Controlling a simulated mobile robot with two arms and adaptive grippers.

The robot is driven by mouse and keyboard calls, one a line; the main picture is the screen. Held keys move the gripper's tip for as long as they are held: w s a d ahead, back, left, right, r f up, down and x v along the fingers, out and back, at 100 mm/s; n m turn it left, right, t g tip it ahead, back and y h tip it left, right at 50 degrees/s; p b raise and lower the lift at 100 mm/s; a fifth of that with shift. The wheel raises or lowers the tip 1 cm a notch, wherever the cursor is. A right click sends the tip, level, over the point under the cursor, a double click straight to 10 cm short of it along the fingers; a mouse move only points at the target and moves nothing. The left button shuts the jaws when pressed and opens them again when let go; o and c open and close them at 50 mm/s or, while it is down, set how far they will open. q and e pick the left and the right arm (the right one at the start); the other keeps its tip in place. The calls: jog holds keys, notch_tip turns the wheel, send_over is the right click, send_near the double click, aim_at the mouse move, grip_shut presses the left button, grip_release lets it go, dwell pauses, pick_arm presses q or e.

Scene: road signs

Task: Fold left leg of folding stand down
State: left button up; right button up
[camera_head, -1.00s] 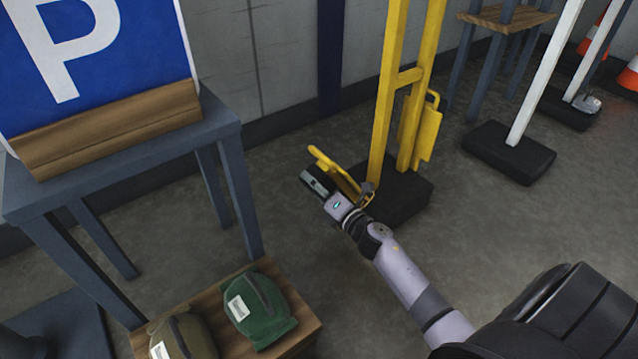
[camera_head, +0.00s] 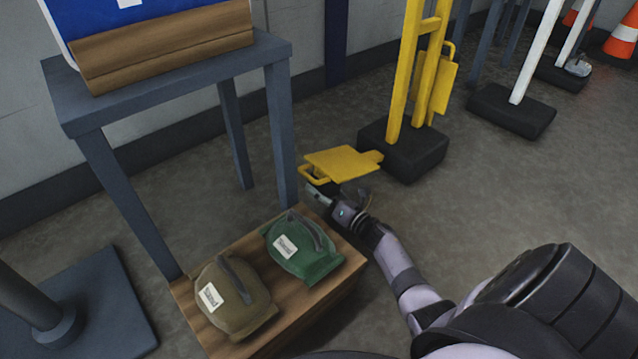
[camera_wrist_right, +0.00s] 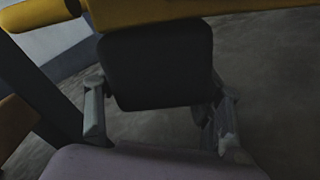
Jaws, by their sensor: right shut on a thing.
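The yellow folding stand (camera_head: 407,85) stands upright in a black base block in the head view. Its left leg (camera_head: 345,162) sticks out leftward from the base, about level and low over the floor, with a loop handle at its outer end. The right leg (camera_head: 437,85) hangs upright against the far side of the post. My right gripper (camera_head: 335,188) is at the near edge of the left leg, shut on it. In the right wrist view, a black pad (camera_wrist_right: 157,65) under the yellow leg (camera_wrist_right: 190,10) sits between the fingers. My left gripper is not in view.
A wooden crate (camera_head: 345,283) with a green bag (camera_head: 303,250) and a brown bag (camera_head: 235,298) is close to the left of my right arm. A grey table (camera_head: 170,87) with a sign stands behind it. White posts on black bases are at right; floor between is clear.

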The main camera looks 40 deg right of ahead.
jog(key=shift+d+f, duration=0.65)
jog(key=shift+f, duration=0.15)
jog(key=o, duration=1.3)
jog(key=shift+r, duration=0.1)
jog(key=o, duration=0.3)
jog(key=shift+s+d, duration=0.1)
jog(key=shift+d, duration=0.05)
